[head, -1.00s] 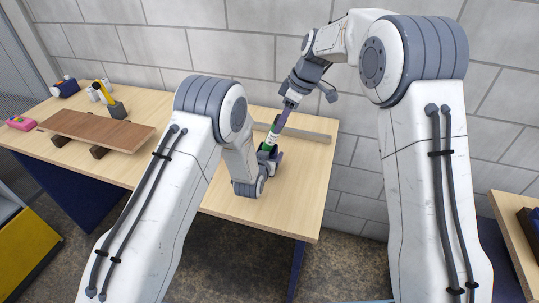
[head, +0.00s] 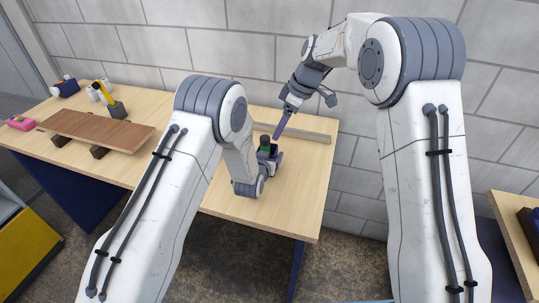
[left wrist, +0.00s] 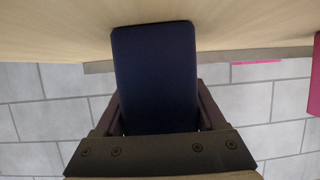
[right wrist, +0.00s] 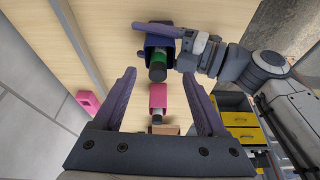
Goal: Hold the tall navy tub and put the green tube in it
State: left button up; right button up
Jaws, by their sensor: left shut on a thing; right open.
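The navy tub (left wrist: 155,75) fills the space between my left gripper's fingers in the left wrist view. My left gripper (head: 270,155) is shut on it above the right end of the table. The tub also shows in the right wrist view (right wrist: 154,43). The green tube (head: 265,142) stands in the tub with its dark end sticking out of the top. In the right wrist view the tube (right wrist: 158,62) shows inside the tub's opening. My right gripper (head: 279,132) is open and empty, just above and to the right of the tube. The tube's lower part is hidden.
A grey bar (head: 305,133) lies along the table's back edge. A brown board (head: 100,132) rests on dark blocks at the left, with a yellow-and-grey thing (head: 112,103) behind it. A pink item (head: 20,123) lies at the far left. Bare table (head: 290,200) lies in front of the tub.

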jog(key=v, duration=1.1)
jog(key=shift+r, duration=0.4)
jog(key=shift+d, duration=0.1)
pick_arm(q)
jog(key=o, duration=1.3)
jog(key=shift+s, duration=0.1)
